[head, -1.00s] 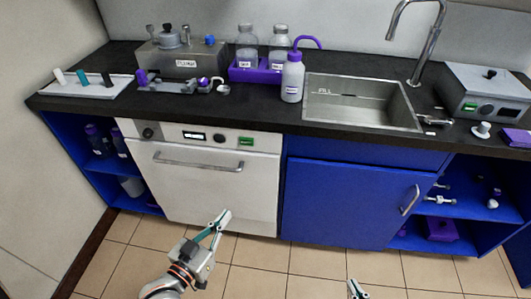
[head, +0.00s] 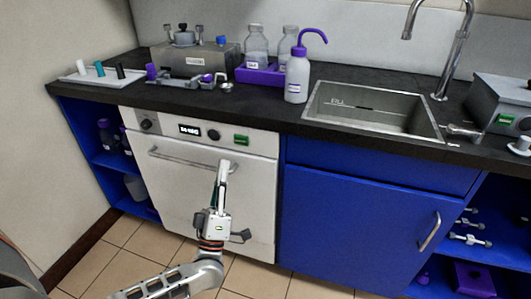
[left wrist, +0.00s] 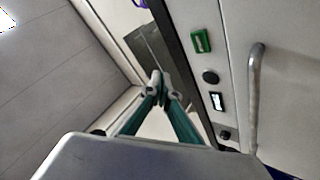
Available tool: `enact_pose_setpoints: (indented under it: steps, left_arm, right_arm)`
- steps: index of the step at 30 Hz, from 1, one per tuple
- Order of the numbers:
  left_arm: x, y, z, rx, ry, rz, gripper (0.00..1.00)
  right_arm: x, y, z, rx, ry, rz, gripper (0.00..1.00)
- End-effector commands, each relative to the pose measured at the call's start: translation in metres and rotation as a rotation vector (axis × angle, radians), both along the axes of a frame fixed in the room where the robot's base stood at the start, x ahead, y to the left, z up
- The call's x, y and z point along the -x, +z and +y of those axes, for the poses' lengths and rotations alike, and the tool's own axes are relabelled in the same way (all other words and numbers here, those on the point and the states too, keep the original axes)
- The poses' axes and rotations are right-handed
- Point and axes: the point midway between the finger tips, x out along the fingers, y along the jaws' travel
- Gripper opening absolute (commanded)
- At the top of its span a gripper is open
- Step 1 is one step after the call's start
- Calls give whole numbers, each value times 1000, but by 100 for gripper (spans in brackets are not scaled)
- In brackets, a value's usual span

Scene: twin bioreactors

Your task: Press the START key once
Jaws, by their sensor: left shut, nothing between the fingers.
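A green key (head: 241,139) sits at the right end of the control panel on the white front-loading appliance (head: 180,200); its lettering is too small to read. It also shows in the left wrist view (left wrist: 201,41). A second green key (head: 505,119) is on the grey box at the far right. My left gripper (head: 223,165) is shut and empty, in front of the appliance door and below the panel's green key, apart from it. In the left wrist view its fingertips (left wrist: 158,83) meet, with the green key up and to the right. My right gripper is out of view.
The panel also has a lit display (head: 190,130) and knobs (head: 213,135). A bar handle (head: 180,160) juts from the door near my left gripper. The black countertop (head: 270,110) overhangs above the panel, holding bottles and a sink (head: 375,108). The floor in front is clear.

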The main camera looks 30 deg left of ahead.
Motion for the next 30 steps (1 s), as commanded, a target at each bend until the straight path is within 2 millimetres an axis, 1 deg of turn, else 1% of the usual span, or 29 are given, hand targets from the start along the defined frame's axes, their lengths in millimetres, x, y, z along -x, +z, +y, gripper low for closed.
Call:
enact_pose_setpoints:
  steps: [1, 3, 6, 16, 20, 23, 30]
  left_arm:
    - [-1, -8, 7, 16, 10, -6, 0]
    - [-2, -7, 15, 37, 20, -23, 0]
    - [-3, -5, 20, 51, 27, -38, 0]
    - [-3, -3, 20, 53, 28, -42, 0]
    - [-7, -4, 21, 52, 28, -41, 0]
    - [-15, -5, 23, 52, 28, -40, 0]
    - [-45, -8, 30, 52, 27, -37, 0]
  right_arm:
    - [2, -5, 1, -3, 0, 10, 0]
    - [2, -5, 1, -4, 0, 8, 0]
    - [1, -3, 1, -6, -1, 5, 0]
    - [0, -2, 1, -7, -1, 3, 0]
    - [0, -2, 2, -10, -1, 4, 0]
    - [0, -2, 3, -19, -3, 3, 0]
    - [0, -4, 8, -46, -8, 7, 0]
